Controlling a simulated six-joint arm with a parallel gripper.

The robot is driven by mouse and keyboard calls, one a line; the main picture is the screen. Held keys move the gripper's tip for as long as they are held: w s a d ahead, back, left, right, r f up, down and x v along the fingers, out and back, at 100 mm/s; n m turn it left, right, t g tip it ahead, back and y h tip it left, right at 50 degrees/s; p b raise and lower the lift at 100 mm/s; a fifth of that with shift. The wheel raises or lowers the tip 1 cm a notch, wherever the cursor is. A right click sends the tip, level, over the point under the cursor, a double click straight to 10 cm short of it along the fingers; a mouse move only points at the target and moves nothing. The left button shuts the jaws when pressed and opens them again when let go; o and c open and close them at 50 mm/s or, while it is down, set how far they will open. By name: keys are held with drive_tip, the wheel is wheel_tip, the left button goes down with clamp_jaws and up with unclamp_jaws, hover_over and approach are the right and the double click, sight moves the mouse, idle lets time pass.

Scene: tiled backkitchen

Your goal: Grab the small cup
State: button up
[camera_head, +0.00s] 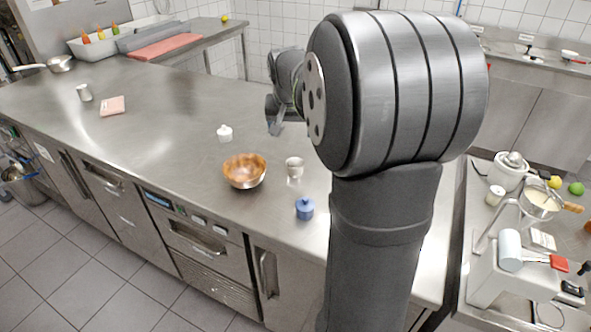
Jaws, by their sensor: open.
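A small light metallic cup (294,166) stands upright on the steel counter (180,140), between a wooden bowl and my arm. Another small cup-like metal vessel (84,92) stands at the far left of the counter. I cannot tell from this view alone which of the two is meant. My gripper (273,121) is open, above the counter and beyond the nearer cup, apart from it. My large arm link hides part of the counter on the right.
A copper-brown bowl (244,171), a blue lidded pot (305,208) and a white lidded jar (225,133) stand near the cup. A pink block (112,106) lies farther left. The middle left counter is clear.

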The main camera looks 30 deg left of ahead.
approach(295, 164)
drive_tip(key=f, duration=0.1)
drive_tip(key=s+f, duration=0.1)
drive_tip(key=f, duration=0.1)
drive_tip(key=shift+s, duration=0.1)
drive_tip(key=shift+w+x, duration=0.2)
drive_tip(key=shift+x, duration=1.15)
drive_tip(key=shift+w+x, duration=0.25)
drive_tip(key=shift+x, duration=1.05)
drive_tip(key=shift+d+r, duration=0.1)
drive_tip(key=shift+d, duration=0.05)
drive_tip(key=c, duration=1.1)
